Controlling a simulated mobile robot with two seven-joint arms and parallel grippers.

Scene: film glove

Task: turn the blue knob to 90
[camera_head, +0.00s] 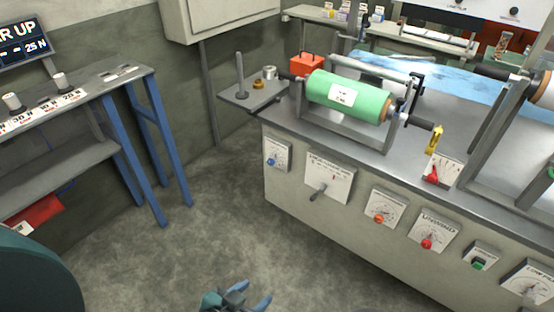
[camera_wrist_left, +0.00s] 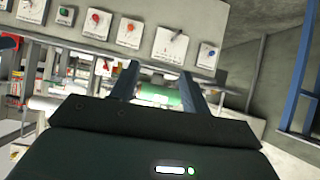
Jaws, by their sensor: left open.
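The blue knob (camera_head: 271,161) sits on a small white dial plate (camera_head: 278,153), the leftmost on the front of the grey workbench. It also shows at the upper right of the left wrist view, where the blue knob (camera_wrist_left: 211,53) looks upside down. The scale's numbers are too small to read. My left gripper (camera_head: 252,296) is at the bottom of the head view, over the floor and well apart from the knob. Its two fingers (camera_wrist_left: 158,82) stand apart with nothing between them. My right gripper is not in view.
Beside the blue knob are a lever plate (camera_head: 330,177), an orange knob (camera_head: 378,219) and a red knob (camera_head: 427,244). A green roll (camera_head: 347,96) sits on the workbench (camera_head: 285,122). A blue-legged table (camera_head: 130,80) stands left. The floor between is clear.

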